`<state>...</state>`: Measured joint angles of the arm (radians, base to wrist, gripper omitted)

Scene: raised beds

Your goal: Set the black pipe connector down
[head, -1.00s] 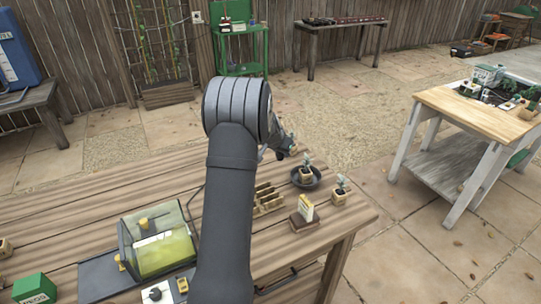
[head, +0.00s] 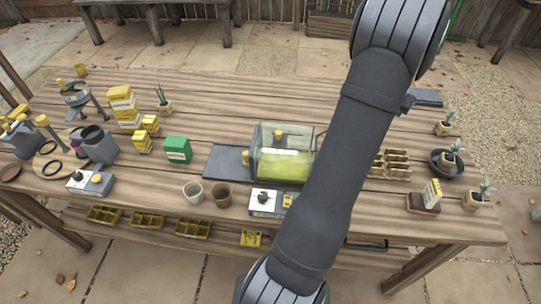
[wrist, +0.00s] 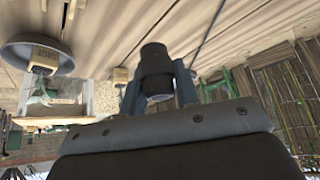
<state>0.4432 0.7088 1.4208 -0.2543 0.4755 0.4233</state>
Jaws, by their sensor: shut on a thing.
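The black pipe connector (wrist: 155,70) is a short, dark, stepped cylinder in the wrist view. My gripper (wrist: 158,84) is shut on it, with one blue-grey finger on each side. The wooden tabletop (wrist: 130,22) shows behind the connector in a tilted, upside-down view. I cannot tell whether the connector touches the wood. In the head view, my arm hides the connector and nearly all of the gripper.
Small potted plants (head: 446,128) and a dark saucer (head: 440,170) stand at the table's right end. A wooden rack (head: 394,160), a clear green-tinted box (head: 280,155) and a green carton (head: 177,149) lie leftward. Bare planks (head: 220,95) stretch across the table's back.

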